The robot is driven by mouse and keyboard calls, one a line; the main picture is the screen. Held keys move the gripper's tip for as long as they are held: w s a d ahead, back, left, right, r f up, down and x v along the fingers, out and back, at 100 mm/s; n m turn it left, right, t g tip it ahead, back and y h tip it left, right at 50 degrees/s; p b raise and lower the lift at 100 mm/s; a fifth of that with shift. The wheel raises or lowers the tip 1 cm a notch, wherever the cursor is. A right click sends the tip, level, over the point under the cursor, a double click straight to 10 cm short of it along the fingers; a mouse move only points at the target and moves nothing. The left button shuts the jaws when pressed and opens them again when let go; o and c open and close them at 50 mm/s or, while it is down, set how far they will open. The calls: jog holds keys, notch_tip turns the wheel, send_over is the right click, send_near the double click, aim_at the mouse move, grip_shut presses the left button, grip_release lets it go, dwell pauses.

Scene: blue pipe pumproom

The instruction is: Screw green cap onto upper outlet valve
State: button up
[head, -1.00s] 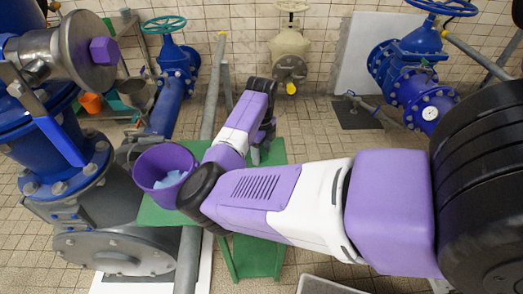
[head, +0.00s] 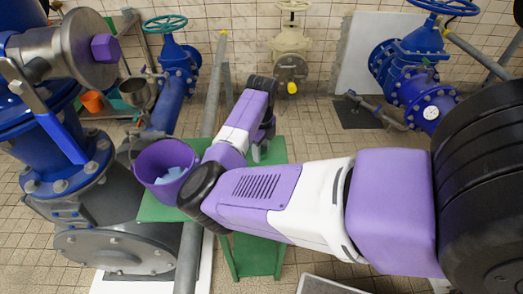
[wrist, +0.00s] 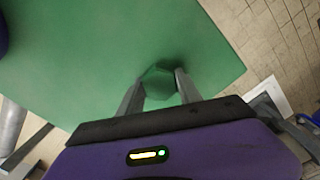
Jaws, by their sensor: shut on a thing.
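The green cap (wrist: 159,84) shows in the wrist view as a small faceted green piece between my two grey fingers, just above the green table top. Whether it touches the table top is hard to tell. My gripper (wrist: 159,88) is shut on it. In the head view my gripper (head: 259,150) hangs over the green table, pointing down, and the cap is hidden there. A blue valve with a grey round flange and a purple hexagonal cap (head: 105,48) stands at the upper left. Which fitting is the upper outlet valve I cannot tell for sure.
The green table (head: 258,255) stands below my arm. A purple bucket (head: 160,160) with light blue contents is at its left. A grey pipe (head: 190,262) runs beside it. Blue valves and a cream valve (head: 290,40) stand at the back wall. Open tiled floor lies behind the table.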

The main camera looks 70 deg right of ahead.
aim_at(262, 150)
jog(key=shift+s+d+r+p, duration=0.1)
jog(key=shift+r+p, duration=1.15)
jog(key=shift+p, duration=0.05)
jog(key=shift+s+r+p, duration=0.1)
jog(key=shift+r+p, duration=1.15)
